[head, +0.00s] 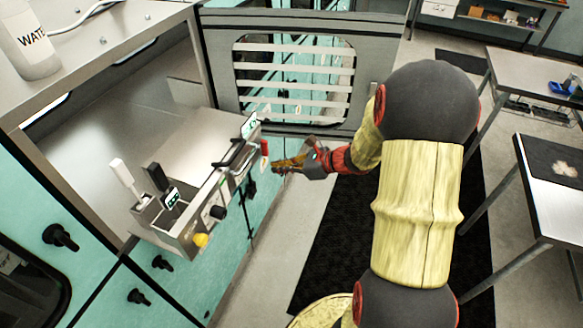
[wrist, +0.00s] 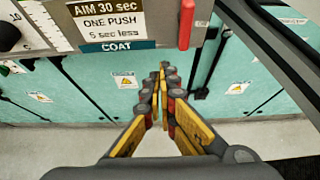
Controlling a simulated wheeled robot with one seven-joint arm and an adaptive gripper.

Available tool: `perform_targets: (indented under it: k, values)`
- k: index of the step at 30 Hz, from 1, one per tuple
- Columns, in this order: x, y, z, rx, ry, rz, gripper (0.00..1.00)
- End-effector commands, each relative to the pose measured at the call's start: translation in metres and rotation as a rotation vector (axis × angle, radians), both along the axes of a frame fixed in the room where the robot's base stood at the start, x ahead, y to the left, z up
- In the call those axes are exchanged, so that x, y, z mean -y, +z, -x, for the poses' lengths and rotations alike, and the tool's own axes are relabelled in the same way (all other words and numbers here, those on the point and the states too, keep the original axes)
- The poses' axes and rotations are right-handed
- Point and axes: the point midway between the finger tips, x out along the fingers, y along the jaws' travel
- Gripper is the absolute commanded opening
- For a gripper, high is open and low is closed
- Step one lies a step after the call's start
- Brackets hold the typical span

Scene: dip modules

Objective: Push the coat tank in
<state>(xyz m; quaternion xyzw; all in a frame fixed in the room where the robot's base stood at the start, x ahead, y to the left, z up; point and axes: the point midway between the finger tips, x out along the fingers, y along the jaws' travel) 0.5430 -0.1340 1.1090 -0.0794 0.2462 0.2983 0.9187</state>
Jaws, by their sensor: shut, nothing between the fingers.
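The coat tank (head: 208,202) is a grey metal unit that sticks out from the opening of the teal cabinet in the head view. Its front panel carries black handles, a dark knob and a yellow knob. In the wrist view the panel's lower edge shows a blue COAT label (wrist: 115,46), with a red upright bar (wrist: 186,22) to its right. My gripper (head: 277,166) is shut and empty, just in front of the far end of the panel. In the wrist view my gripper (wrist: 164,72) points at the teal front below the panel; contact cannot be told.
A barred window panel (head: 295,75) is behind the tank. A dark mat (head: 345,240) lies on the floor. Tables (head: 540,85) stand at right. Black knobs (head: 60,237) jut from the cabinet front.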

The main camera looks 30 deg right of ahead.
Motion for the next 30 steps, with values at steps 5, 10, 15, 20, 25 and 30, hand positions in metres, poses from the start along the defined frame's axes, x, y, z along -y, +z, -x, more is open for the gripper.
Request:
perform_targets:
  k: [5,10,15,20,25,30]
  values:
    - [-0.018,-0.009,-0.023,0.001,0.005,0.002,0.0]
    - [-0.029,-0.009,-0.038,0.0,0.003,0.001,0.0]
    - [-0.032,-0.009,-0.044,-0.001,0.0,0.001,0.0]
    - [-0.032,-0.008,-0.044,0.0,0.0,0.0,0.0]
    - [-0.032,-0.008,-0.044,0.001,0.0,0.001,0.0]
    - [-0.035,-0.009,-0.048,0.001,0.002,0.001,0.0]
